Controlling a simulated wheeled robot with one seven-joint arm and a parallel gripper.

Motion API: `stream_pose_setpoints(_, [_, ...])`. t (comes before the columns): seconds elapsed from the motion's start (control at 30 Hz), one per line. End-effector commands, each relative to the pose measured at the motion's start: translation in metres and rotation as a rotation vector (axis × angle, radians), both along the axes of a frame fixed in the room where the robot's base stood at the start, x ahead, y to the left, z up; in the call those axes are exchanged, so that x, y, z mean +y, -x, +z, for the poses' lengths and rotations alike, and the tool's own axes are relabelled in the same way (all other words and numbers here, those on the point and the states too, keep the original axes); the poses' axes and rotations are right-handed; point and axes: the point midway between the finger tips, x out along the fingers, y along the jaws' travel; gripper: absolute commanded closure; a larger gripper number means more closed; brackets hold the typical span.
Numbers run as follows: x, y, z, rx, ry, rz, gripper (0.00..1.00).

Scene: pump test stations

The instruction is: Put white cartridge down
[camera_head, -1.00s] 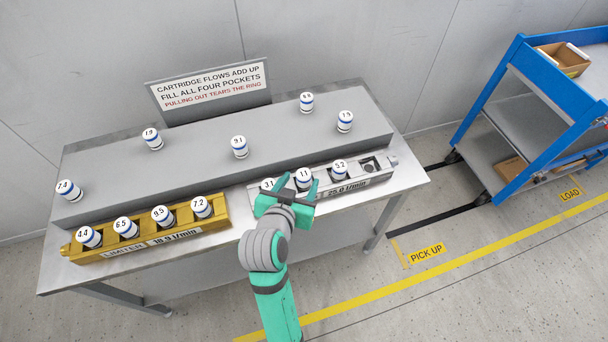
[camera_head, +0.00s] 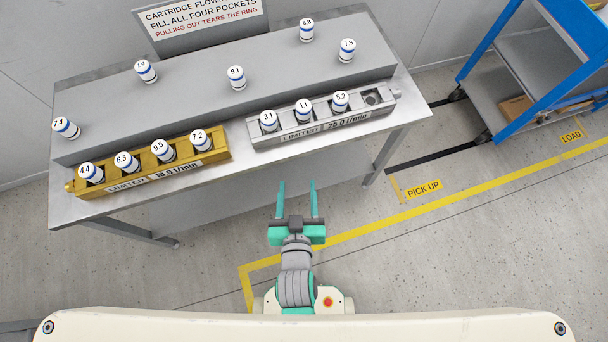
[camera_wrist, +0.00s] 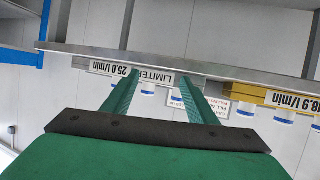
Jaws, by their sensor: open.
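My gripper (camera_head: 297,200) is open and empty, in front of the table and clear of it; its green fingers also show in the wrist view (camera_wrist: 158,98). White cartridges with blue bands stand in the grey limiter block (camera_head: 325,125): 3.1 (camera_head: 268,121), 7.1 (camera_head: 304,111) and 5.2 (camera_head: 340,102). The right-end pocket (camera_head: 373,97) of that block is empty. The gold limiter block (camera_head: 150,172) has all its pockets filled, with 4.4 (camera_head: 92,173), 6.5 (camera_head: 127,162), 9.5 (camera_head: 163,151) and 7.2 (camera_head: 200,140).
Loose cartridges 7.4 (camera_head: 66,128), 1.9 (camera_head: 145,71), 9.1 (camera_head: 236,77), 8.8 (camera_head: 306,30) and 7.3 (camera_head: 347,51) stand on the raised grey shelf (camera_head: 190,95). A blue cart (camera_head: 540,70) stands at the right. The floor (camera_head: 440,260) in front is clear.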

Motion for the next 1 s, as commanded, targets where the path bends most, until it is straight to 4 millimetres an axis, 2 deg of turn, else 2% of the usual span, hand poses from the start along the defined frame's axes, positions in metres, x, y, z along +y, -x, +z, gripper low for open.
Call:
stream_pose_setpoints(0.03, [-0.002,0.019,-0.004,-0.001,-0.004,0.005,0.47])
stream_pose_setpoints(0.2, [-0.006,0.071,0.002,-0.047,-0.022,0.012,0.47])
stream_pose_setpoints(0.3, [-0.009,0.098,0.010,-0.075,-0.031,0.003,0.47])
stream_pose_setpoints(0.43, [-0.014,0.125,0.022,-0.107,-0.037,-0.011,0.47])
stream_pose_setpoints(0.6, [-0.017,0.142,0.031,-0.131,-0.040,-0.026,0.47])
stream_pose_setpoints(1.0, [-0.018,0.143,0.033,-0.136,-0.039,-0.027,0.47])
